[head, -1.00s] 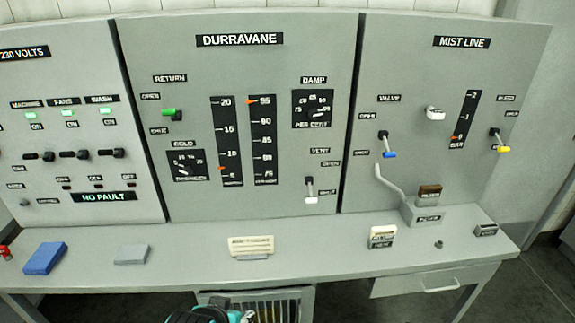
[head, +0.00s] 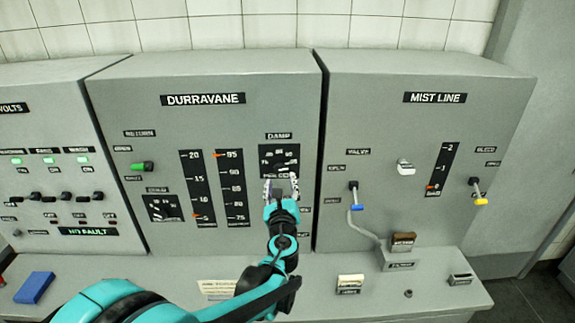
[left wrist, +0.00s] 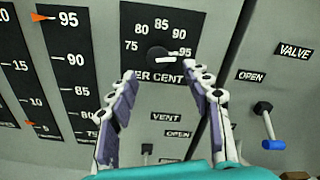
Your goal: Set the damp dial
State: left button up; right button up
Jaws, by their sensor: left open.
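The damp dial (head: 281,166) is a black knob on a black scale plate under the DAMP label (head: 279,136) on the Durravane panel. In the left wrist view the knob (left wrist: 158,53) has a white pointer mark toward the right, near the 95. The scale there reads 75 to 95. My left gripper (head: 281,184) is open and empty, its fingers just below the dial in the head view. In the left wrist view its two fingertips (left wrist: 158,72) stand apart on either side of the knob's lower area; I cannot tell if they touch the panel.
Two vertical gauges (head: 231,188) stand left of the dial. The valve lever (head: 355,195) with a blue tip is on the Mist Line panel to the right. A blue block (head: 34,287) lies on the desk.

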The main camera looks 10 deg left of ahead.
aim_at(280, 170)
pick_arm(q)
jog(key=x, duration=0.6)
jog(key=shift+w+a+f, duration=0.1)
jog(key=shift+w+f, duration=0.05)
jog(key=shift+w+a, duration=0.1)
jog(key=shift+a, duration=0.05)
jog(key=c, duration=1.1)
